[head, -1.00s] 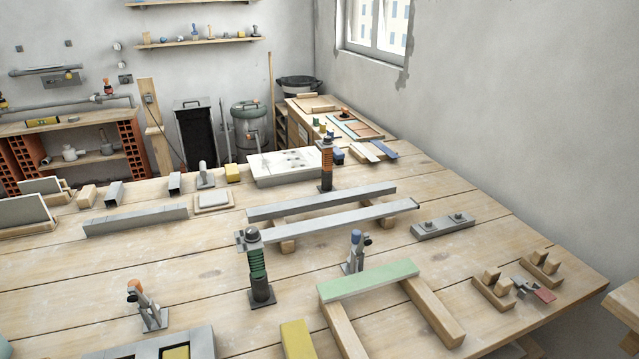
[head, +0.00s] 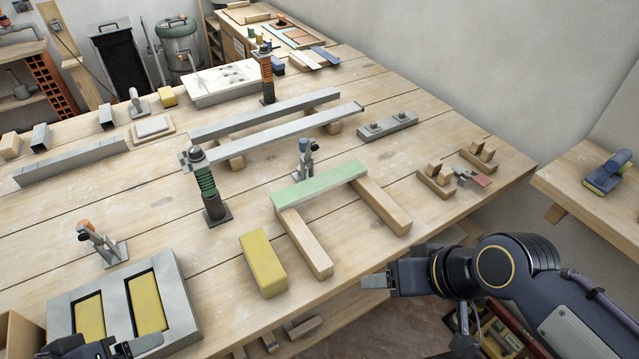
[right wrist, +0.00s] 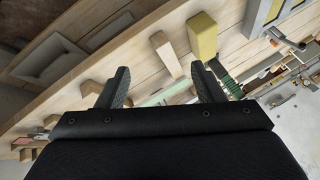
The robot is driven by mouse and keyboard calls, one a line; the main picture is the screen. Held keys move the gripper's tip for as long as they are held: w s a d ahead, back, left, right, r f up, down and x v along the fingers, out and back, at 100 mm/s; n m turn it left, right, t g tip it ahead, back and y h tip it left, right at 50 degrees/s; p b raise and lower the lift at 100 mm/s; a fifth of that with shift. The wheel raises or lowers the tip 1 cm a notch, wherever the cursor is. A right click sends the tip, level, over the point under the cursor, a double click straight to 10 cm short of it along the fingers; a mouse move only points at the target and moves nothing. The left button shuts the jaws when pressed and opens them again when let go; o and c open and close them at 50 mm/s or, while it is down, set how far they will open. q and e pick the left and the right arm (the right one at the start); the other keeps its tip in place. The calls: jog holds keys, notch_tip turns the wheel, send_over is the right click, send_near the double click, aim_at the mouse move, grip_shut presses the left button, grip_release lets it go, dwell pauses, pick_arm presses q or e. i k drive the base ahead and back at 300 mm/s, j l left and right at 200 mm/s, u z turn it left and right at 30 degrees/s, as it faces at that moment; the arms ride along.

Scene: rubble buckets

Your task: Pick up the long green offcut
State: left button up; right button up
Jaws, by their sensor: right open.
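The long green offcut (head: 320,185) is a pale green bar lying across the far ends of two wooden blocks (head: 305,243) on the workbench. In the right wrist view, part of the green offcut (right wrist: 177,92) shows between and beyond the fingers. My right gripper (head: 378,282) is by the bench's front edge, right of and nearer than the offcut, apart from it. In the right wrist view my right gripper (right wrist: 160,80) is open and empty. My left gripper (head: 112,347) is at the bottom left by a grey tray, partly cut off; its opening is unclear.
A blue-topped clamp (head: 303,160) stands just behind the offcut. A green spring post (head: 208,188) stands to its left and a yellow block (head: 263,262) lies in front left. The grey tray (head: 186,285) holds yellow pieces. Small wooden blocks (head: 437,187) lie to the right.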

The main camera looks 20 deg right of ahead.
aim_at(297, 194)
jog(key=u, duration=1.25)
jog(key=k+l+u, duration=0.2)
jog(key=l, duration=0.25)
jog(key=k+l+u, duration=0.15)
jog(key=l, duration=0.25)
jog(key=k+l+u, duration=0.2)
jog(key=k+l, duration=0.15)
jog(key=i+l, duration=0.1)
jog(key=l, duration=0.15)
jog(key=i, duration=0.25)
